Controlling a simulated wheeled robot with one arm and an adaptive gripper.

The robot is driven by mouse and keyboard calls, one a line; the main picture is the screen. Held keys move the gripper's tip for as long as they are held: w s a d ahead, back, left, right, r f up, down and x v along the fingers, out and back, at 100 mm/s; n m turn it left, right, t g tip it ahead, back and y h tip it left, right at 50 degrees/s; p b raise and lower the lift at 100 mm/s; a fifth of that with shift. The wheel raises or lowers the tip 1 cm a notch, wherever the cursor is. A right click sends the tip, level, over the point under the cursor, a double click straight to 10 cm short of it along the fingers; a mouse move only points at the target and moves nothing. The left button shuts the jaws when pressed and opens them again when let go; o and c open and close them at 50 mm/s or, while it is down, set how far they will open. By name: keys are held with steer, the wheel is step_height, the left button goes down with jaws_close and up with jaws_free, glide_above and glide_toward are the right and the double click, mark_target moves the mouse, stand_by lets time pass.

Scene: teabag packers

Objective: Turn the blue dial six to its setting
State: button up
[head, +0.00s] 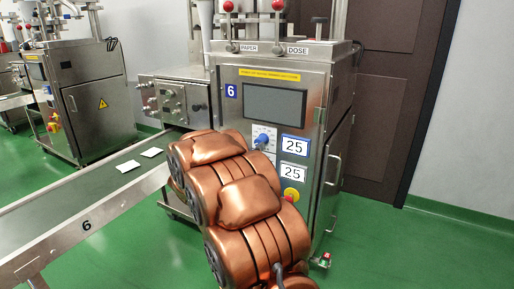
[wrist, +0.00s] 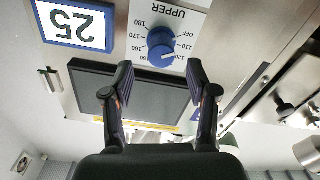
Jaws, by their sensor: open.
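Machine six (head: 312,90) stands upright with a blue number 6 plate (head: 231,91). Its blue dial (head: 261,140) is on the front panel, below the dark screen, just above my copper arm. In the wrist view, which is upside down, the blue dial (wrist: 161,50) sits on a white scale marked UPPER, from OFF to 180. Its white pointer line appears to point near 120. My gripper (wrist: 160,72) is open and empty, one finger to each side, with the dial ahead between the fingertips and apart from them. My arm hides the gripper in the head view.
A dark screen (head: 274,104) is above the dial. A conveyor (head: 88,223) with white packets runs left. Green floor is clear at right.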

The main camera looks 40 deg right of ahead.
mark_target(258, 143)
steer(key=x, duration=0.3)
steer(key=shift+d+f+b, duration=0.1)
steer(key=shift+f+b, duration=0.1)
steer(key=shift+b, duration=0.2)
steer(key=shift+w+d+r, duration=0.15)
steer(key=shift+w+d, duration=0.1)
steer(key=shift+d, duration=0.25)
